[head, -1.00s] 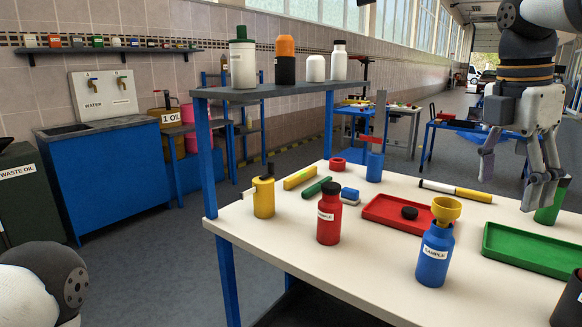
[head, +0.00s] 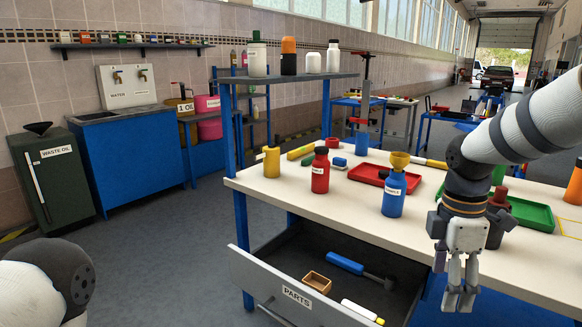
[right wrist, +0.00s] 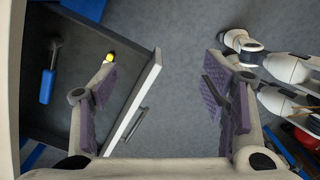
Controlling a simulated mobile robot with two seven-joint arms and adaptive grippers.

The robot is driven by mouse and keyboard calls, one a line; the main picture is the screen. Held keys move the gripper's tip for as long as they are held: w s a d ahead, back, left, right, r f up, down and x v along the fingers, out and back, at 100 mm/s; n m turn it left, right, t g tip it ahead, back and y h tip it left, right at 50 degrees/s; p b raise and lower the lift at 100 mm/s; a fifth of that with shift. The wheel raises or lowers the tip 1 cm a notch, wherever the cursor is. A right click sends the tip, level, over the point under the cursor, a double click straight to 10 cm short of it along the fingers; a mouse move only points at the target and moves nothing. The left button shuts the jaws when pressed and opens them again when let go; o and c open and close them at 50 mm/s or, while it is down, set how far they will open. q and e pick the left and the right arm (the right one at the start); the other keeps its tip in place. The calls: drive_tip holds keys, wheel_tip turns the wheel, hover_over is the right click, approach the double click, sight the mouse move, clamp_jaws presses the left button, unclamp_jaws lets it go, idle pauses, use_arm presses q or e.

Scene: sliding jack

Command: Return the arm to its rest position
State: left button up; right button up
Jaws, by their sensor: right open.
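My right gripper (head: 458,300) hangs pointing down in front of the workbench (head: 290,187), at the right end of the open drawer. It is open and empty. In the right wrist view its two fingers (right wrist: 160,85) stand wide apart with grey floor between them, and the drawer front is close to the left finger. My right arm comes in from the right across the bench in the head view. Only a rounded white and dark part of my left arm shows at the lower left; I do not see the left gripper.
The drawer (head: 262,290) labelled PARTS stands open, holding a blue-handled tool (head: 345,263) and a wooden box (head: 316,282). On the bench are a red bottle (head: 320,178), a blue bottle (head: 394,198) with yellow funnel, and a green tray (head: 530,213). Floor at left is clear.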

drive_tip(key=s+a+f+m+y, duration=0.1)
drive_tip(key=s+a+f+m, duration=0.25)
drive_tip(key=s+f, duration=0.7)
drive_tip(key=s+a+f+m+y, duration=0.1)
drive_tip(key=s+a+f+m, duration=0.35)
drive_tip(key=f, duration=0.85)
drive_tip(key=s+d+f+m+g+h, duration=0.1)
drive_tip(key=s+m, duration=0.7)
drive_tip(key=s, duration=1.3)
wheel_tip(320, 180, down, 2)
drive_tip(key=shift+s+d+f, duration=0.2)
drive_tip(key=shift+s+d, duration=0.15)
drive_tip(key=shift+d, duration=0.1)
